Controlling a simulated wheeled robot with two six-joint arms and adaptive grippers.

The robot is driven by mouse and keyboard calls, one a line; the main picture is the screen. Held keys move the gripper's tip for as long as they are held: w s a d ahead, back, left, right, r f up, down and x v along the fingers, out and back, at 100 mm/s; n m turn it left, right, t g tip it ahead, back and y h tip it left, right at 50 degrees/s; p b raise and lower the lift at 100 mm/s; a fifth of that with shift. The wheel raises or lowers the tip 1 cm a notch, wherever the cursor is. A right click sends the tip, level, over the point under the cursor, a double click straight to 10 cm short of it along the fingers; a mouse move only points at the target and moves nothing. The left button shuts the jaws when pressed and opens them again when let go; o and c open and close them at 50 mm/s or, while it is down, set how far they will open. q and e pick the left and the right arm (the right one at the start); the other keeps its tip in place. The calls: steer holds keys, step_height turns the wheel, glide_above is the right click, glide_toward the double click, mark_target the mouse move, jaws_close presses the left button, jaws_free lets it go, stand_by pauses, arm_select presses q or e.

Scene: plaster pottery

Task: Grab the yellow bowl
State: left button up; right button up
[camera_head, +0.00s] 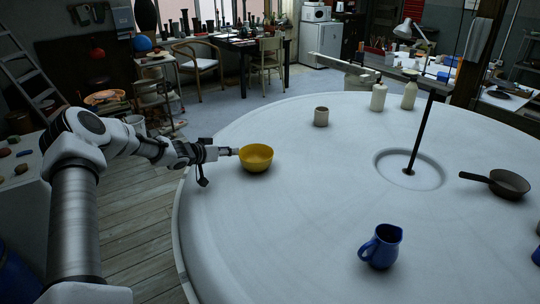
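The yellow bowl (256,160) stands upright on the large round white table (300,220), near its left edge. My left arm comes in from the left, and my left gripper (233,151) is level with the bowl's left rim, with its tips at or very close to the bowl's wall. The fingers are too small here to tell whether they are apart or closed on the rim. My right gripper is not in view.
A small grey cup (321,117) stands behind the bowl. A blue jug (381,246) stands at the front, and a dark pan (500,183) at the right. A dark pole (421,130) rises from the table's middle. Pale bottles (379,96) stand at the back.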

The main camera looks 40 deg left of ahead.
mark_target(242, 151)
arm_select(q)
steer(key=shift+w+d+b, duration=0.3)
steer(key=shift+w+d, duration=0.1)
steer(key=x, duration=0.5)
steer(key=shift+w+a+f+b, duration=0.15)
steer(key=shift+w+f+b, duration=0.1)
steer(key=shift+b, duration=0.05)
steer(key=shift+w+r, duration=0.1)
steer(key=shift+s+r, duration=0.15)
steer(key=shift+s, duration=0.1)
steer(key=shift+c, duration=0.4)
steer(key=c, duration=0.5)
steer(key=shift+w, duration=0.1)
jaws_close()
